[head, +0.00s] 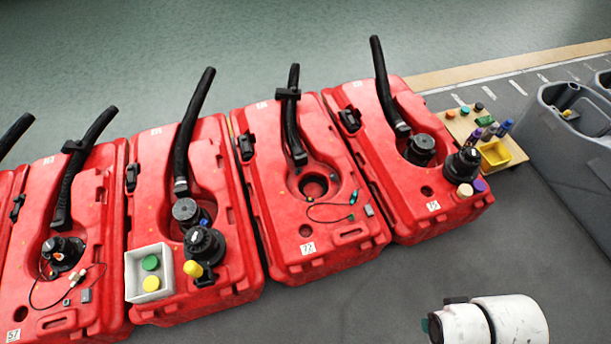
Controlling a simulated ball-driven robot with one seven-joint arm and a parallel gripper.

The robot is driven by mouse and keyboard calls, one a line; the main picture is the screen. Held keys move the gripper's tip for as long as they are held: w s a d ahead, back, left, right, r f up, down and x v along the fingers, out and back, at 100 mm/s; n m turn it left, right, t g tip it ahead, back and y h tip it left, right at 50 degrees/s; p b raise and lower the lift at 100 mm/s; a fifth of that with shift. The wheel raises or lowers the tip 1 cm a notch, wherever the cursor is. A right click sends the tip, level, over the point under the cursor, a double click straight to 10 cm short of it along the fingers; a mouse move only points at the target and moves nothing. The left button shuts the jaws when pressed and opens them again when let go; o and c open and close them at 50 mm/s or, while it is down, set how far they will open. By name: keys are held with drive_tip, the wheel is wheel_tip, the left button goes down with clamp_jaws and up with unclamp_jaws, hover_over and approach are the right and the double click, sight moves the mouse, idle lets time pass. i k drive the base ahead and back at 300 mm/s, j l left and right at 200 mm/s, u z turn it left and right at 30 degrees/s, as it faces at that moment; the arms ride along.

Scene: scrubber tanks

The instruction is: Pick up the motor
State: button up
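Several black round motor-like units show in the head view, and I cannot tell which one the task means. On the right tank, one unit (420,150) sits in the recess and another (463,164) stands near the front corner. A further unit (62,252) with wires sits in the left tank. The tank labelled 72 has an empty round opening (313,186) with loose wires. My gripper is not visible; only white arm parts show at lower right.
Red tanks (283,240) stand in a row, each with a black hose sticking up. A white box (149,272) holds green and yellow caps. A wooden board (469,127) with markers and a yellow tray stands right, beside a grey bin (562,140).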

sight(461, 167)
drive_tip(key=i+l+z, duration=0.2)
drive_tip(key=i+z, duration=0.15)
drive_tip(key=i, duration=0.3)
drive_tip(key=i+z, duration=0.3)
drive_tip(key=i, duration=0.35)
drive_tip(key=i+z, duration=0.35)
drive_tip(key=i, duration=0.3)
